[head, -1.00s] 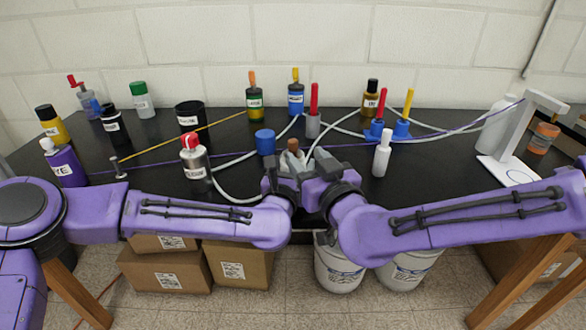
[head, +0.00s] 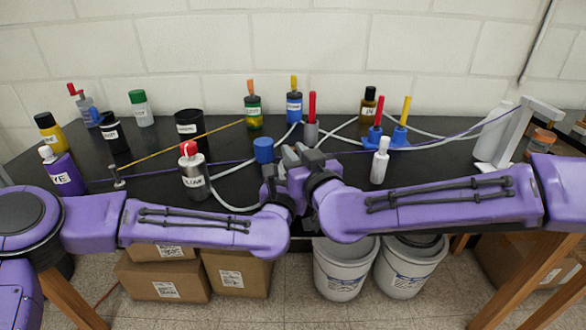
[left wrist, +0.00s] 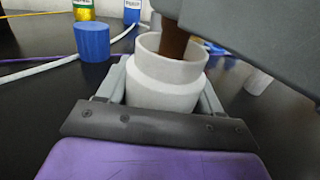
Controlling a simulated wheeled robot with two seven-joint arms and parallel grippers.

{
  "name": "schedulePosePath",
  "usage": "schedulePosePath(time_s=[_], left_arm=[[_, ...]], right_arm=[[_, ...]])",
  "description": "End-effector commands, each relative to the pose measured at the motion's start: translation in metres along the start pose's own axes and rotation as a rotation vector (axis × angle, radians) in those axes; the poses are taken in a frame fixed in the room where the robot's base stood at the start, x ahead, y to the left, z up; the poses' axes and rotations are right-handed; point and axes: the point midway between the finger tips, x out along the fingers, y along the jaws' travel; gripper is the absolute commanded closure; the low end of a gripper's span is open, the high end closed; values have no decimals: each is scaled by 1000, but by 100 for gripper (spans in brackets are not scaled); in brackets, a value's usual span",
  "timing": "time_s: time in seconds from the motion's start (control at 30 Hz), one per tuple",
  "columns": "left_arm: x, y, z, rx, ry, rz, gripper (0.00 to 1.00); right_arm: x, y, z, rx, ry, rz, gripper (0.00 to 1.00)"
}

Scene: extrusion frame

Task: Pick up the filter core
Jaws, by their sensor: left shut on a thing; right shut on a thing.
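The brown filter core (left wrist: 174,42) stands partly inside a pale grey round housing (left wrist: 165,82) in the left wrist view. Its lower end is hidden by the rim. My left gripper (left wrist: 163,98) is shut around the housing, with a finger on each side. My right gripper (left wrist: 245,40) comes in from the upper right and is shut on the upper part of the core. In the head view my right gripper (head: 293,155) meets my left gripper (head: 272,185) near the table's front edge, and they hide the core and the housing.
A blue cap (head: 263,150) stands just behind the grippers. A silver bottle with a red top (head: 194,176) is to the left, a white bottle (head: 380,162) to the right. Pale tubes (head: 238,168) lie across the black table. Several bottles stand at the back.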

Motion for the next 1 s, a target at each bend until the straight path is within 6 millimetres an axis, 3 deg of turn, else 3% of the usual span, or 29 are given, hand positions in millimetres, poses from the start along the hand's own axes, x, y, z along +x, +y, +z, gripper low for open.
schedulePosePath(time_s=[0.17,0.5,0.63,0.8,1.0], left_arm=[[0,0,0,0,0,0,69],[0,0,0,0,0,0,69],[0,0,0,0,0,0,69],[0,0,0,0,0,0,69],[0,0,0,0,0,0,69]], right_arm=[[0,0,-21,-2,6,1,100],[-1,0,-129,-1,9,1,100],[-1,0,-159,-2,7,1,100],[0,0,-178,-1,1,0,100],[0,0,-181,1,1,-1,100]])
